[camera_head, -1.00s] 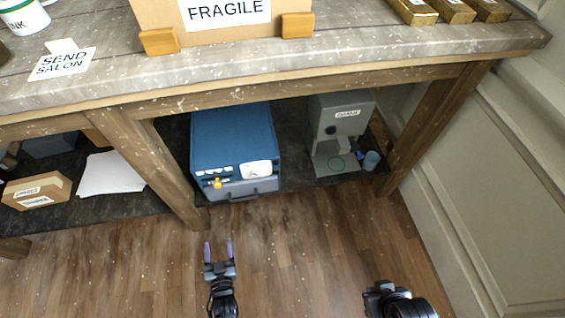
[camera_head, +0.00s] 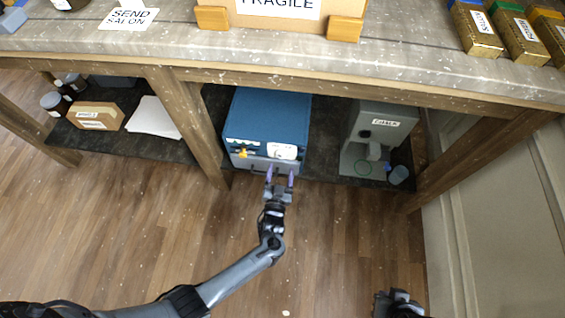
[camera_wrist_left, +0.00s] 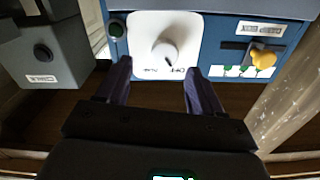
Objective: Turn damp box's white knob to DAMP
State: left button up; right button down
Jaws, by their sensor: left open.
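The damp box is a blue box (camera_head: 270,115) on the low shelf, with a grey drawer below its face. Its white plate (camera_head: 282,151) is at the front right. In the left wrist view, which shows the box upside down, the round white knob (camera_wrist_left: 165,54) sits on that plate near small lettering, too small to read surely. My left gripper (camera_head: 281,175) is open and empty in front of the plate. In the wrist view its purple fingers (camera_wrist_left: 158,75) point at the knob, one toward each side, apart from it. My right gripper (camera_head: 398,302) is only partly in view at the bottom.
A grey machine (camera_head: 378,132) and a small cup (camera_head: 398,175) stand right of the box. A table leg (camera_head: 187,120) is close on its left. The floor in front is clear.

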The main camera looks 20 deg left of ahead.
aim_at(281, 157)
pick_arm(q)
jog(key=w+a, duration=0.1)
jog(key=w+a+b, duration=0.1)
jog(key=w, duration=0.1)
jog(key=shift+w+f, duration=0.1)
jog(key=shift+f, duration=0.05)
jog(key=shift+w+d+b, duration=0.2)
jog(key=shift+w+b, duration=0.2)
jog(key=shift+w, duration=0.3)
pick_arm(e)
jog(key=shift+a+f, duration=0.2)
jog(key=shift+f, duration=0.4)
jog(key=shift+a+f, duration=0.15)
jog(key=shift+f, duration=0.45)
pick_arm(q)
jog(key=shift+a, duration=0.1)
jog(key=shift+s, duration=0.1)
jog(key=shift+c, duration=1)
jog(key=c, duration=0.9)
jog(key=shift+o, duration=0.2)
pick_arm(e)
jog(key=shift+r, duration=0.1)
